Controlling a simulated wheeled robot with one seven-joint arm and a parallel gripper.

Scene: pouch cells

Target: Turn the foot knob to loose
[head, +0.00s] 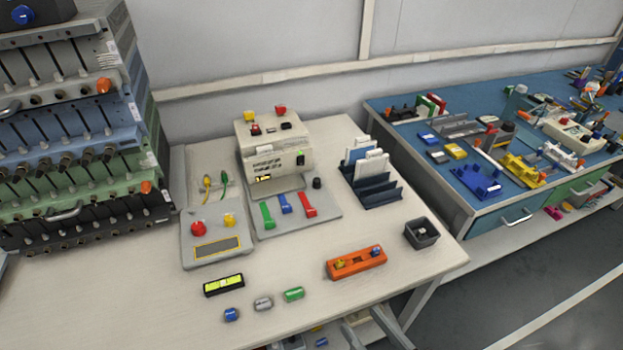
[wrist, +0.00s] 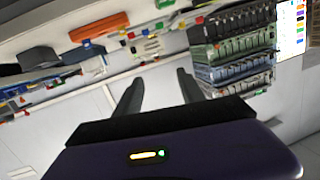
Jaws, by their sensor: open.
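A small black knob (head: 317,183) stands on the right side of the grey base plate (head: 326,228) of a cream machine (head: 275,155). It is the likeliest foot knob, but I cannot be sure, and I cannot read its setting. Red, blue and green levers lie on the plate to its left. My gripper (wrist: 160,76) shows only in the wrist view, with its two dark fingers wide apart and nothing between them. That view is tilted; the bench is far off beyond the fingers, and the knob cannot be made out there.
A tall rack of modules (head: 75,150) stands at the left. A button panel (head: 214,240), a blue file holder (head: 372,190), an orange block (head: 356,262), a dark bin (head: 421,233) and a yellow-green level (head: 223,285) stand around the machine. The front of the bench has bare room.

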